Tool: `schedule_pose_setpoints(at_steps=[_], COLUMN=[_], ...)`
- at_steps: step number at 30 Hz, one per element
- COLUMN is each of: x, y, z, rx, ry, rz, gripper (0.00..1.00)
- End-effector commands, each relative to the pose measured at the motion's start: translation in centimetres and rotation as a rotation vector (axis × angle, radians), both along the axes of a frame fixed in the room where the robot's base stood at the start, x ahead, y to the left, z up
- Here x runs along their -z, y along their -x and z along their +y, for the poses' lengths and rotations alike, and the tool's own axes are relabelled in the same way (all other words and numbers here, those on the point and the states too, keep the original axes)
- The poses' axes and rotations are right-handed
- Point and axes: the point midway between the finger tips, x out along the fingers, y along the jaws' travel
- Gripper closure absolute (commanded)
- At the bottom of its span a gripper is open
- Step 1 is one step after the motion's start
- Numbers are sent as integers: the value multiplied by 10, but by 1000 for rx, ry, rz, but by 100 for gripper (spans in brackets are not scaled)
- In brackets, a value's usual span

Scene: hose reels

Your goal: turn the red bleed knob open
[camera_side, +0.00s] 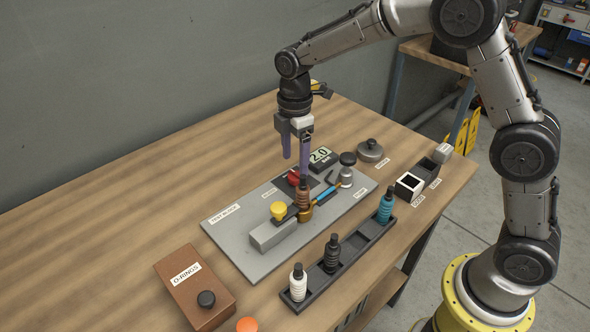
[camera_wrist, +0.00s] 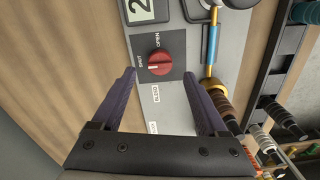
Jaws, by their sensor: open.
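The red bleed knob (camera_wrist: 160,65) sits on a dark square plate in the wrist view, with a white mark on its left end, toward the SHUT label (camera_wrist: 140,61). The OPEN label (camera_wrist: 157,39) is above it in that view. My gripper (camera_side: 295,165) is open and empty, fingers pointing down above the plate. In the wrist view the fingertips (camera_wrist: 160,79) are spread on either side of the knob, apart from it.
The grey test block (camera_side: 235,232) carries a yellow knob (camera_side: 279,210), a brass fitting with a copper-brown coupling, a blue hose piece (camera_side: 328,194) and a display reading 2.0 (camera_side: 320,155). A black rack (camera_side: 350,255) holds several couplings. A brown O-RINGS box (camera_side: 194,285) stands at the front left.

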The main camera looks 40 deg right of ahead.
Motion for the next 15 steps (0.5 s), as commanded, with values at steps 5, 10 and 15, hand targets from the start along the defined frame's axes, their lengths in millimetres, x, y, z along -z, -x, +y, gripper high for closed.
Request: schedule_pose_setpoints(at_steps=[5,10,15], x=[27,39,42], y=[1,0,0], z=[0,0,0], rx=[0,0,0], ry=[0,0,0], rz=[4,1,0], gripper=[24,24,24])
